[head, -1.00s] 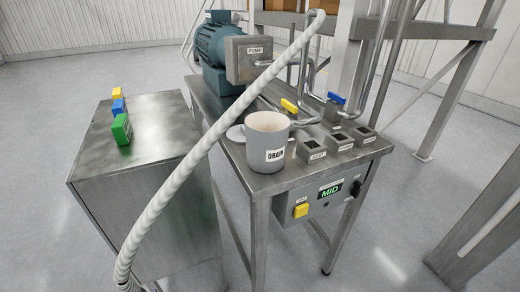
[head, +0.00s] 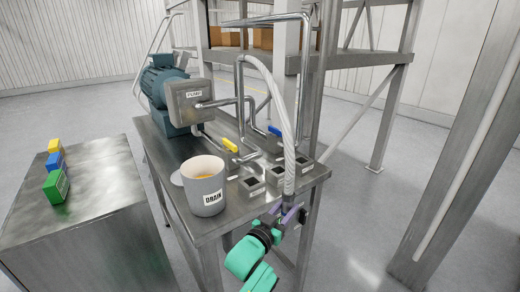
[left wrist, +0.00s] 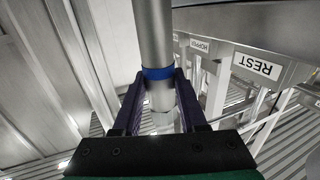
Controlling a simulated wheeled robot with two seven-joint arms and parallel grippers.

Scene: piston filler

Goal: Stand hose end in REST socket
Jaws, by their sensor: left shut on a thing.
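The pale hose (head: 285,125) arches from a steel pipe and hangs down to my left gripper (head: 290,214) at the right front corner of the steel table. The gripper is shut on the hose end, around its blue band (left wrist: 158,73) in the left wrist view. A smooth steel tube (left wrist: 153,35) extends from the band. The REST socket's label (left wrist: 257,65) appears upside down at right in that view, apart from the hose end. Three dark-topped sockets, left (head: 252,185), middle (head: 276,175) and right (head: 302,163), line the table; their labels are unreadable in the head view.
A grey DRAIN mug (head: 203,188) with something yellow inside stands left of the sockets. The PUMP box (head: 189,105), blue-green motor (head: 162,85) and yellow-handled valve (head: 230,145) are behind. A steel cabinet (head: 95,225) stands left.

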